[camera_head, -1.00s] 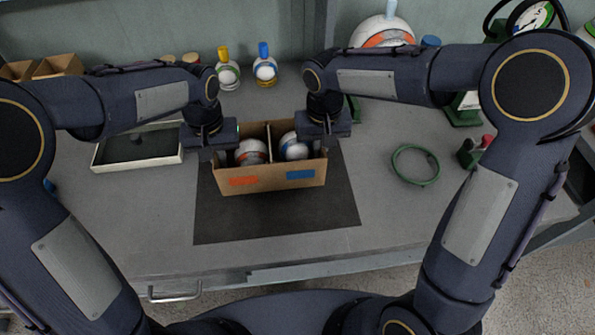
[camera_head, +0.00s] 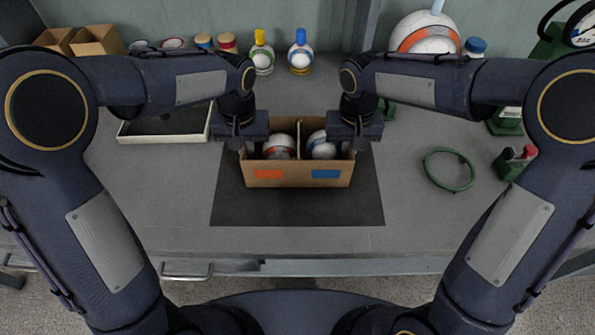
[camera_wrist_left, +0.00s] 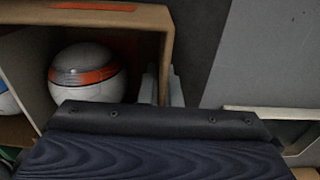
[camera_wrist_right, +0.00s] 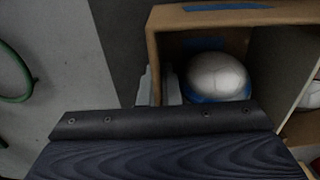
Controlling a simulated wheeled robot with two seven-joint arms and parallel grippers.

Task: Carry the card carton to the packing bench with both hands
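The open card carton (camera_head: 297,177) is upright on or just above a dark mat (camera_head: 300,210); I cannot tell whether its base touches. A divider splits it, with an orange-striped white ball (camera_head: 281,147) on the left and a blue-marked white ball (camera_head: 321,147) on the right. My left gripper (camera_wrist_left: 163,88) has its fingers closely on both sides of the carton's left wall and looks shut on it. My right gripper (camera_wrist_right: 158,88) looks shut on the right wall in the same way. In the head view, the wrists hide the fingertips.
A shallow tray (camera_head: 165,137) lies left of the carton. A green cable ring (camera_head: 448,170) and a green fixture (camera_head: 514,162) are on the right. Bottles (camera_head: 300,55) stand at the back. The grey bench is clear in front, up to its edge.

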